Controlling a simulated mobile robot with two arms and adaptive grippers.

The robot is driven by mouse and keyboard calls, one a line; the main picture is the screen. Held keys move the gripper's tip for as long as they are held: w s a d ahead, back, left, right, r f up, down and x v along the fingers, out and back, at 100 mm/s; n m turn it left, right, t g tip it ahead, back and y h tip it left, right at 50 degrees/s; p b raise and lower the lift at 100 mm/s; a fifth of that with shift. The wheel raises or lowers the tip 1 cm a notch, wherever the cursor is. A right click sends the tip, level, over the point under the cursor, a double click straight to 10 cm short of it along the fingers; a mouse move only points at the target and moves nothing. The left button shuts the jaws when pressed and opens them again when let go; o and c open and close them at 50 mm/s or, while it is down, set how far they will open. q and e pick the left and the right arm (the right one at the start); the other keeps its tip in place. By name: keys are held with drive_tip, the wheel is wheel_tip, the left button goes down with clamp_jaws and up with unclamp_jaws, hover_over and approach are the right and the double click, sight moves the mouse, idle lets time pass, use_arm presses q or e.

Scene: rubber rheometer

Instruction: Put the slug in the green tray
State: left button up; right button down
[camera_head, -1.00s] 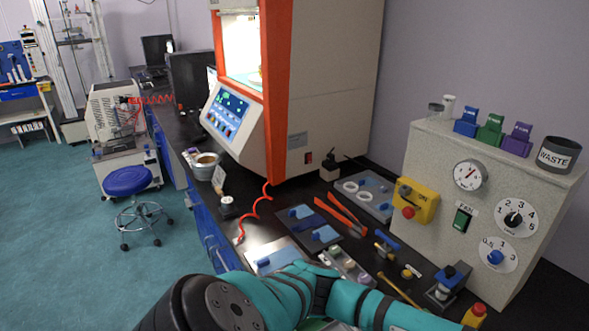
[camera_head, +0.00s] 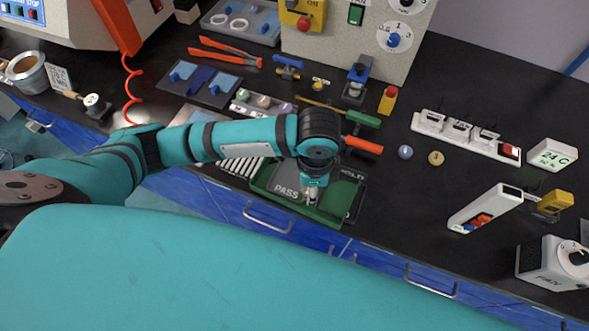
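The green tray (camera_head: 262,181), marked PASS, lies near the bench's front edge. My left gripper (camera_head: 311,197) points down over it, seen from above and small. I cannot tell whether its fingers are open or shut, or whether they hold anything. The arm and wrist hide part of the tray. Several small round pieces that look like slugs (camera_head: 264,101) sit in a pale holder (camera_head: 240,108) behind the arm. Which piece is the slug is unclear. My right gripper is not in view.
A dark section marked HOLD (camera_head: 353,174) adjoins the tray's right side. An orange-handled tool (camera_head: 362,144) lies behind it. A power strip (camera_head: 465,135), a 24 C display (camera_head: 552,154) and a white device (camera_head: 485,208) stand at right.

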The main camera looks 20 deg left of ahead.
use_arm(q)
hover_over(296, 181)
drive_tip(key=shift+f+p, duration=0.3)
drive_tip(key=shift+p, duration=0.05)
drive_tip(key=shift+f, duration=0.1)
wheel_tip(296, 181, down, 3)
drive_tip(key=shift+f, duration=0.2)
drive_tip(key=o, duration=0.9)
drive_tip(key=shift+c, duration=0.2)
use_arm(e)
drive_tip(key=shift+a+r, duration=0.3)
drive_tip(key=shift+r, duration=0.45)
use_arm(q)
wheel_tip(296, 181, up, 12)
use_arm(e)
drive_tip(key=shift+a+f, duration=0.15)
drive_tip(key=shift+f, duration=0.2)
